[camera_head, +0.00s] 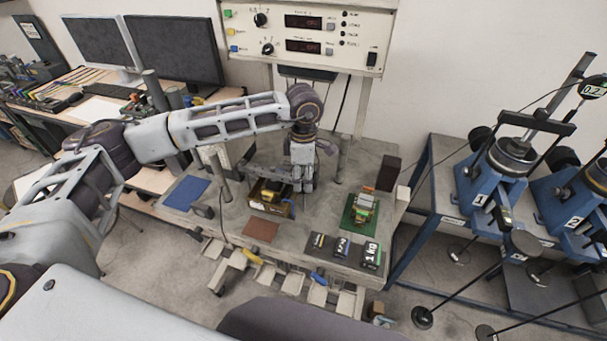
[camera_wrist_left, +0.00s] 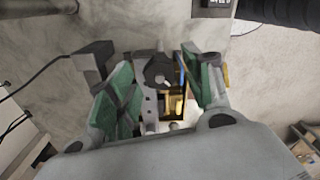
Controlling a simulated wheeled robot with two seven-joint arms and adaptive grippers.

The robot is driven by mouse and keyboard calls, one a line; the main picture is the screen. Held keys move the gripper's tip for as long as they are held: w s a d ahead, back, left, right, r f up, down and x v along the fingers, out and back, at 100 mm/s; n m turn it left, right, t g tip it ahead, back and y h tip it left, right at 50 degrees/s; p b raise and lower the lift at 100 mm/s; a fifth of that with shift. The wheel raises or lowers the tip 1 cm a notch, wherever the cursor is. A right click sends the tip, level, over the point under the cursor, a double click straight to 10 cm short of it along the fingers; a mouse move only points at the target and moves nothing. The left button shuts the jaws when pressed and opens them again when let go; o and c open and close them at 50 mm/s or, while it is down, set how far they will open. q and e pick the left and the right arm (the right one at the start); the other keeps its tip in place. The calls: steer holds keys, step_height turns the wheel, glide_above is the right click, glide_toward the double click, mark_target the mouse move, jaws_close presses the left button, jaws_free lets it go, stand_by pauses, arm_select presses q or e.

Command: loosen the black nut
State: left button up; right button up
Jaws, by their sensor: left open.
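My left gripper (camera_head: 303,184) points down over the worktable, next to a dark and brass-coloured device (camera_head: 270,199). In the left wrist view its two green-padded fingers stand apart. Between them, farther off, is a dark rounded part (camera_wrist_left: 160,72), which may be the black nut, on a device with a brass-coloured inside (camera_wrist_left: 173,105). I cannot tell whether the fingers touch it. The nut cannot be made out in the head view, where the gripper covers part of the device. My right gripper is not in view.
The worktable (camera_head: 328,205) holds a blue mat (camera_head: 187,193), a brown mat (camera_head: 261,229), a small stack on a green board (camera_head: 361,211), and dark weight blocks (camera_head: 343,246) at the front. A control panel (camera_head: 308,32) rises behind. Blue lever machines (camera_head: 487,190) stand right.

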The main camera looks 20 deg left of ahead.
arm_select(q)
steer(key=shift+f, duration=0.1)
steer(key=shift+c, duration=0.4)
steer(key=c, duration=0.9)
steer(key=shift+c, duration=0.2)
